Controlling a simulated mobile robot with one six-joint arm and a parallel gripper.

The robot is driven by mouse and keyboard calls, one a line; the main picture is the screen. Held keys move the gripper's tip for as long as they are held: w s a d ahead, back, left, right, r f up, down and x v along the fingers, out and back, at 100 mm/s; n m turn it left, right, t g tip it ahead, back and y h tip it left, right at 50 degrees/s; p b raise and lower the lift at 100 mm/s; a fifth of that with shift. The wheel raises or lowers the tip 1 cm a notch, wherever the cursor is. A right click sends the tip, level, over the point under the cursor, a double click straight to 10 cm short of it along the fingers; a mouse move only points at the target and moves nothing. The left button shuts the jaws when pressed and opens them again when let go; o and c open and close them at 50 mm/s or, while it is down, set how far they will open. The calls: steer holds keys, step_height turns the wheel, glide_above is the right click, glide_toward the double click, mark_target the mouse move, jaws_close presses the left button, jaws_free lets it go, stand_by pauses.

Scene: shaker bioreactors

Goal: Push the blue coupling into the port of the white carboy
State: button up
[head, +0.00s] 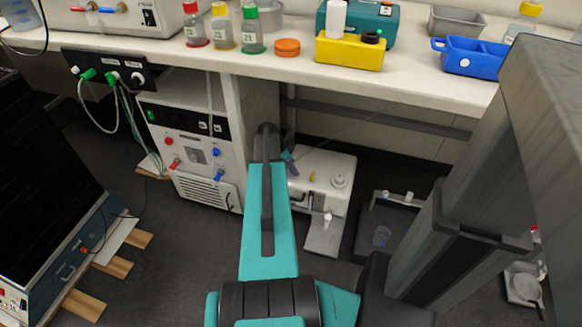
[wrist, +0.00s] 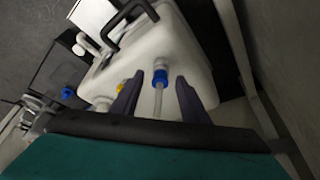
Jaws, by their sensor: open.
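The white carboy (head: 322,168) stands on the floor under the bench, to the right of my arm in the head view. In the wrist view the carboy (wrist: 178,42) fills the middle, with a dark handle (wrist: 128,18), a yellow fitting (wrist: 121,86) and a white cap (wrist: 102,103). The blue coupling (wrist: 160,77), with a clear tube running from it toward my wrist, lies between the fingertips of my gripper (wrist: 159,82). The fingers are open, with a gap on each side of it. I cannot tell how the coupling meets the port. My arm mostly hides this spot in the head view.
The bench (head: 400,75) overhangs the carboy. A white control unit (head: 190,150) stands close on the left of my arm. A black tray (head: 365,235) with small items lies on the floor to the right. Bottles and boxes stand on the bench.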

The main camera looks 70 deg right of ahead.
steer(key=shift+r, duration=0.1)
step_height(320, 180, up, 3)
steer(key=shift+r+p, duration=0.15)
steer(key=shift+p, duration=0.3)
steer(key=s+a, duration=0.3)
steer(key=a, duration=0.4)
steer(key=s+a+r+p, duration=0.1)
steer(key=s+a, duration=0.2)
steer(key=a, duration=0.4)
steer(key=shift+a+r, duration=0.25)
steer(key=shift+a, duration=0.15)
stand_by(0.6)
